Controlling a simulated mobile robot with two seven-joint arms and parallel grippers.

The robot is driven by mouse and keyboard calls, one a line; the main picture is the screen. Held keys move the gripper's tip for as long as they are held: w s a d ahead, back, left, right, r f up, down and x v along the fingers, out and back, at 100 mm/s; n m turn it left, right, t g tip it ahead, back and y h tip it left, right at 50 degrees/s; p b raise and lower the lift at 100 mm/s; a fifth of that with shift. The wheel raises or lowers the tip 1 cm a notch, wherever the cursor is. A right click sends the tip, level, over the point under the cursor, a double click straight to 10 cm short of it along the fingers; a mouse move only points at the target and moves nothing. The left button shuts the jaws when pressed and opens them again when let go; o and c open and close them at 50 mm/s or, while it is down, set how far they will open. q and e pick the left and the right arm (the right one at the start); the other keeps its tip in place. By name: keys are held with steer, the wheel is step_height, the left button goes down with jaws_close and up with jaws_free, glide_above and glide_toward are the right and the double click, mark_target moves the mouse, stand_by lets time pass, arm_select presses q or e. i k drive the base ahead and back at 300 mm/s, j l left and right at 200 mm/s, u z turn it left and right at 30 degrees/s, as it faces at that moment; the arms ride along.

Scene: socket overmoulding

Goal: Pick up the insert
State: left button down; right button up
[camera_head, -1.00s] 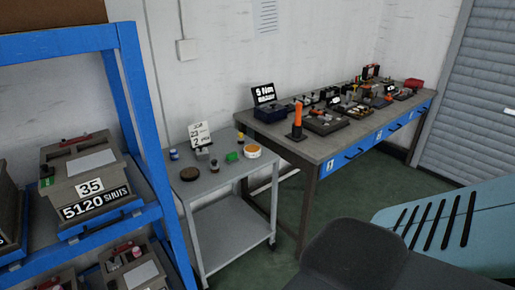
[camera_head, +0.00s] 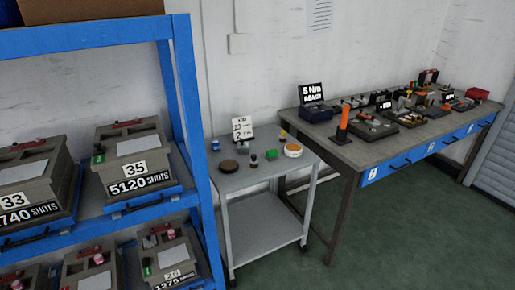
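No part in view is labelled as the insert, so I cannot tell for certain which one it is. Grey mould-like blocks with number plates sit on the blue rack: one marked 35 (camera_head: 130,164) and one marked 33 (camera_head: 32,190) on the upper shelf. More blocks are on the shelf below, including one with a partly readable plate (camera_head: 172,256). Several small parts lie on the grey trolley, among them a green block (camera_head: 271,154) and a small dark-and-silver piece (camera_head: 253,160). Neither of my grippers is in view.
The blue rack (camera_head: 186,95) fills the left. The grey trolley (camera_head: 232,182) stands beside it, bearing a sign card (camera_head: 242,131). A workbench (camera_head: 350,158) with tools and an orange upright handle (camera_head: 343,122) runs right. Green floor (camera_head: 420,230) is clear in front.

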mark_target(243, 146)
steer(key=i+l, duration=0.25)
steer(key=i, duration=0.25)
steer(key=i+l+z, duration=0.15)
steer(key=i+l, duration=0.15)
steer(key=i, duration=0.25)
steer(key=i+l, duration=0.2)
steer(key=i, duration=0.35)
steer(key=l+z, duration=0.05)
